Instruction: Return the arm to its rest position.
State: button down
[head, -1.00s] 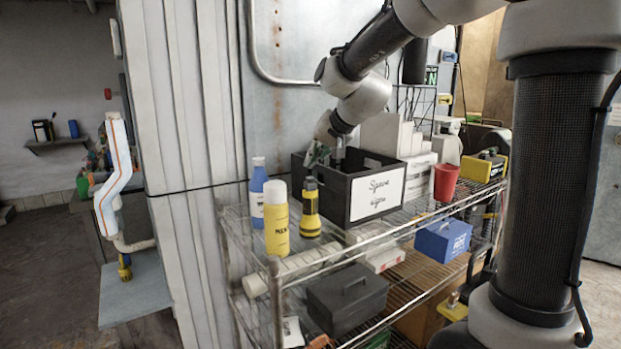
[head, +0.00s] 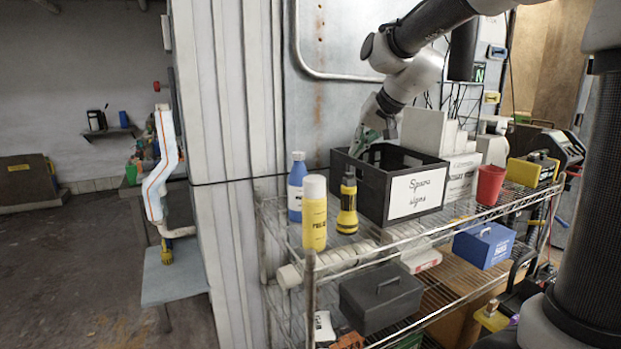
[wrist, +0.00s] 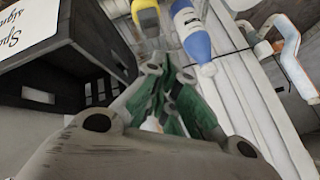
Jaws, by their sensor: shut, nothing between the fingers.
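My gripper (head: 374,136) is at the back left corner of the black "Spare signs" crate (head: 374,194), at about the height of its rim. In the wrist view its green-padded fingers (wrist: 168,112) are closed together with nothing held. The crate's wall (wrist: 75,80) shows at the left of that view, beside the fingers. My arm reaches in from the upper right of the head view, with the wrist bent downward. The inside of the crate is mostly hidden.
On the wire shelf (head: 350,262), a blue bottle (head: 296,190), yellow spray can (head: 314,215) and yellow-black flashlight (head: 347,205) stand left of the crate. A red cup (head: 490,184) and white boxes stand right. A metal wall rises behind. Floor at left is open.

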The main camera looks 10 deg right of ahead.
jog(key=s+d+f+n+g+h, duration=0.1)
jog(key=s+d, duration=0.3)
jog(key=s, duration=0.6)
jog(key=s+d+f+n+g+h, duration=0.1)
jog(key=s+d+f, duration=0.3)
jog(key=s, duration=0.7)
jog(key=s+d+f+h, duration=0.1)
jog(key=s+d, duration=0.4)
jog(key=s, duration=0.6)
jog(key=shift+d+f+n+g, duration=0.25)
jog(key=shift+f+n+g, duration=0.15)
jog(key=shift+f, duration=0.3)
